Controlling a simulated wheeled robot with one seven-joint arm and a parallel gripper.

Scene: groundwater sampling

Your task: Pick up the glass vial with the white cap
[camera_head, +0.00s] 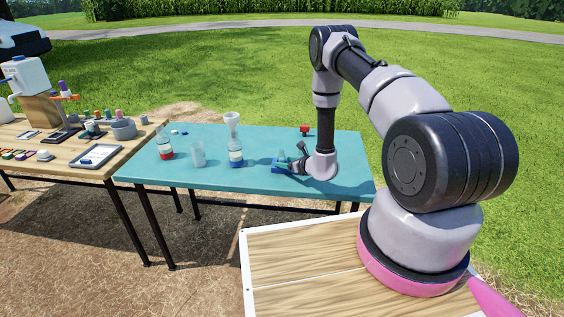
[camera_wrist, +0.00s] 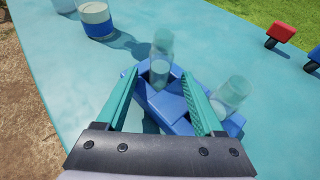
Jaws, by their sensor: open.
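A blue rack (camera_wrist: 172,104) on the teal table holds clear glass vials. One vial (camera_wrist: 162,42) stands near the rack's far left part, with a glassy shape overlapping just in front of it. Another vial (camera_wrist: 232,92) leans in view at the right. I cannot make out a white cap on any of them. My gripper (camera_wrist: 159,75) is open, its two teal fingers reaching over the rack on either side of the left vial's lower part. Whether they touch is unclear. In the head view, the rack (camera_head: 281,168) is partly hidden by my gripper (camera_head: 289,164).
On the teal table (camera_head: 255,182) stand a red-banded bottle (camera_head: 165,146), a clear beaker (camera_head: 198,155) and a blue-bottomed bottle (camera_head: 235,153) under a funnel (camera_head: 232,119). A red item (camera_head: 305,129) is at the back right. A cluttered wooden table (camera_head: 62,166) is left.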

